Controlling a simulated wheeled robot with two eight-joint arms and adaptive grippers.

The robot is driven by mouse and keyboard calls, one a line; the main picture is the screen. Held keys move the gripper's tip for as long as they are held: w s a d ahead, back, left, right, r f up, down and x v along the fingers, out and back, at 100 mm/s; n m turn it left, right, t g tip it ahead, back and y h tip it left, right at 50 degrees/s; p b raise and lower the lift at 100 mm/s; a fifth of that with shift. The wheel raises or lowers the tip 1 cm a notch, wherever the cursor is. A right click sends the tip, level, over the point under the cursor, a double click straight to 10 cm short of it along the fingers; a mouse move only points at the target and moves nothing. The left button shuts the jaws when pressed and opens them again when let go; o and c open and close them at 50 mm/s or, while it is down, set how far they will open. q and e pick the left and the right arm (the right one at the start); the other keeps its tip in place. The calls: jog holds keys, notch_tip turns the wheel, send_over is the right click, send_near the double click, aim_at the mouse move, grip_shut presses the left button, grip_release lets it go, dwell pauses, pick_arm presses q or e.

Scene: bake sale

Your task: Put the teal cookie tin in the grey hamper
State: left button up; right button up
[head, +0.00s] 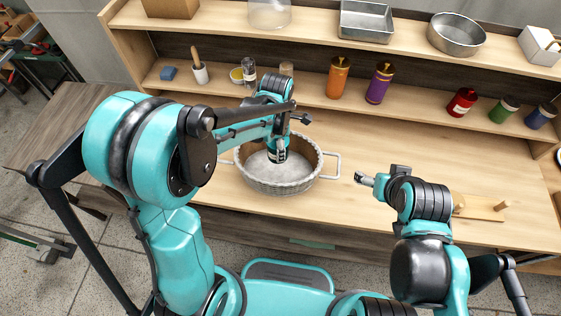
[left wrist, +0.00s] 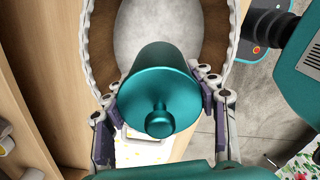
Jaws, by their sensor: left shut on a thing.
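The teal cookie tin (left wrist: 160,85) has a round lid with a knob, which faces the left wrist camera. My left gripper (left wrist: 153,77) is shut on it, with a finger on each side. The grey hamper (head: 272,188) is a round basket with brown inner walls and white side handles, standing on the worktop. Its rim (left wrist: 91,50) and pale floor show beyond the tin in the left wrist view. The tin is over the hamper; how far above its floor I cannot tell. My right gripper (head: 363,179) is over the worktop right of the hamper; its finger opening is unclear.
A shelf behind holds an orange canister (head: 338,78), a purple canister (head: 379,85), a red jar (head: 461,102), and green (head: 503,109) and blue (head: 541,116) ones. A wooden board (head: 480,208) lies at the right. The worktop (head: 420,150) behind my right gripper is clear.

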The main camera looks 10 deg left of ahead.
pick_arm(q)
jog(key=f, duration=0.2)
jog(key=f+b, duration=0.1)
jog(key=f, duration=0.2)
jog(key=f+b, duration=0.1)
jog(key=f, duration=0.1)
jog(key=shift+w+f, duration=0.15)
jog(key=shift+w, duration=0.1)
jog(key=shift+f+b, duration=0.7)
jog(key=shift+f, duration=1)
jog(key=o, duration=0.8)
jog(key=shift+f, duration=0.15)
jog(key=shift+c, duration=0.2)
jog(key=o, duration=0.4)
